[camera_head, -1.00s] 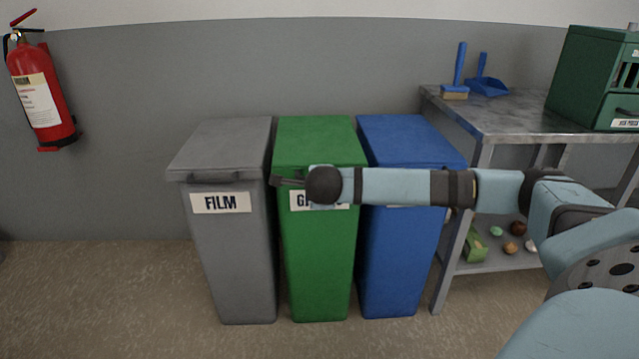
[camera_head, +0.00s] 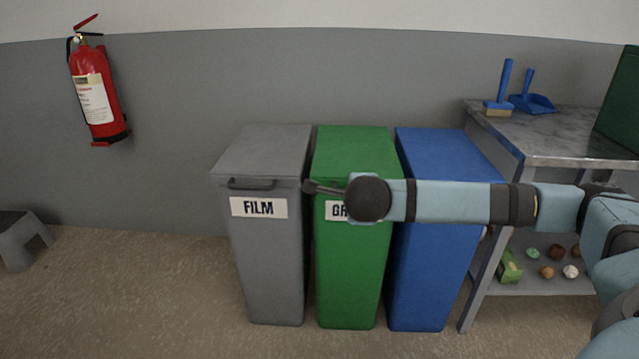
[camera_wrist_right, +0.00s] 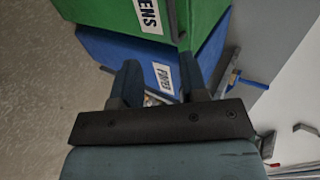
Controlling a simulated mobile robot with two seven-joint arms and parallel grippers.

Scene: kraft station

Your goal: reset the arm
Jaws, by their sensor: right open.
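My right arm reaches in from the right in the head view, stretched level across the fronts of the blue bin (camera_head: 437,270) and the green bin (camera_head: 348,275). Its gripper (camera_head: 312,187) points left, near the front edge of the grey bin marked FILM (camera_head: 265,265). In the right wrist view the two fingers of the right gripper (camera_wrist_right: 162,80) stand apart with nothing between them. Behind them are the blue bin (camera_wrist_right: 105,45) and the green bin (camera_wrist_right: 188,12). My left gripper is in neither view.
A metal table (camera_head: 560,150) stands right of the bins, with a blue brush (camera_head: 503,85) and dustpan (camera_head: 533,102) on top and several small items on its lower shelf. A fire extinguisher (camera_head: 95,95) hangs at left above a grey stool (camera_head: 22,228). Floor in front is clear.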

